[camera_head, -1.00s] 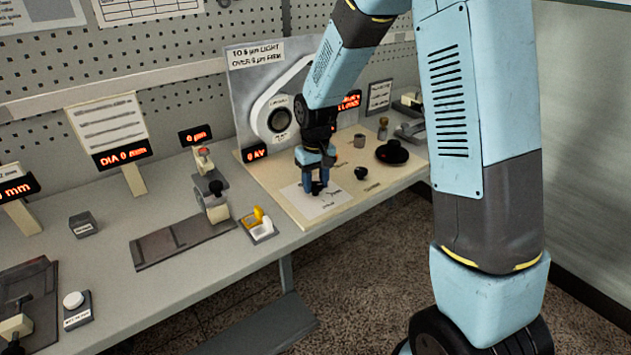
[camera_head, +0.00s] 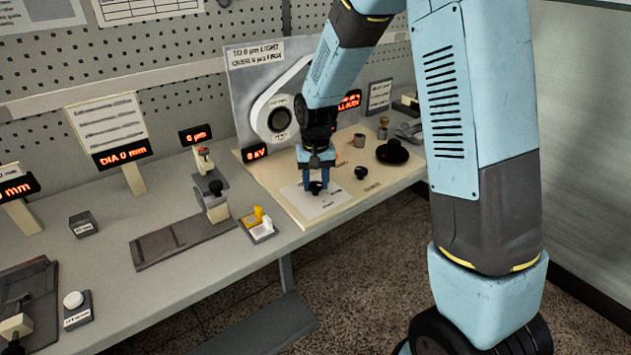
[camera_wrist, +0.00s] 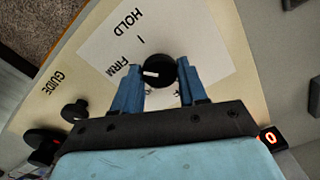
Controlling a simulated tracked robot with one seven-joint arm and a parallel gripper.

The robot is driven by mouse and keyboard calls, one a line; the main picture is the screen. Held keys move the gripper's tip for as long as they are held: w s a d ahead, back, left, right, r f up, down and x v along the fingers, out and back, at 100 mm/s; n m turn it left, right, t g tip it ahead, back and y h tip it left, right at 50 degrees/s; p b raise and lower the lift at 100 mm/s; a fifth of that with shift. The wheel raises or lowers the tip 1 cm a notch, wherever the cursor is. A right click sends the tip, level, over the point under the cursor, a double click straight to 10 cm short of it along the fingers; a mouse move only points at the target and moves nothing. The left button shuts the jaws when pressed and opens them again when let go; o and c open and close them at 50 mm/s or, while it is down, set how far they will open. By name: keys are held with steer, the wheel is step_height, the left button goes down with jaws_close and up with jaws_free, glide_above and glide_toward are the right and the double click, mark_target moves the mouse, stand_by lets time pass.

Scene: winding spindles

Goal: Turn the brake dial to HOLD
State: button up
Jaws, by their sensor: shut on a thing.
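The brake dial is a round black knob (camera_wrist: 161,74) with a white pointer line, standing on a white card (camera_wrist: 97,48). The card's printed words HOLD and FIRM show in the wrist view. The pointer aims left in that view, towards the FIRM side rather than at HOLD. My gripper (camera_wrist: 159,66) is shut on the dial, with one blue finger on each side of it. In the head view my gripper (camera_head: 316,180) points down over the card, and the dial (camera_head: 316,188) shows between its fingertips. Part of the card's print is hidden by my gripper.
A small black knob (camera_head: 362,173) by the GUIDE label and a larger black domed piece (camera_head: 392,152) stand right of the dial on the pale board (camera_head: 284,205). A grey cup (camera_head: 359,140) is behind. A yellow and white switch block (camera_head: 257,224) lies left.

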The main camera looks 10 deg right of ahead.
mark_target(316, 184)
steer(key=m, duration=0.4)
steer(key=shift+m, duration=1.9)
steer(key=o, duration=1)
steer(key=shift+o, duration=0.2)
steer(key=shift+r, duration=0.1)
step_height(316, 184, up, 14)
steer(key=shift+f, duration=0.2)
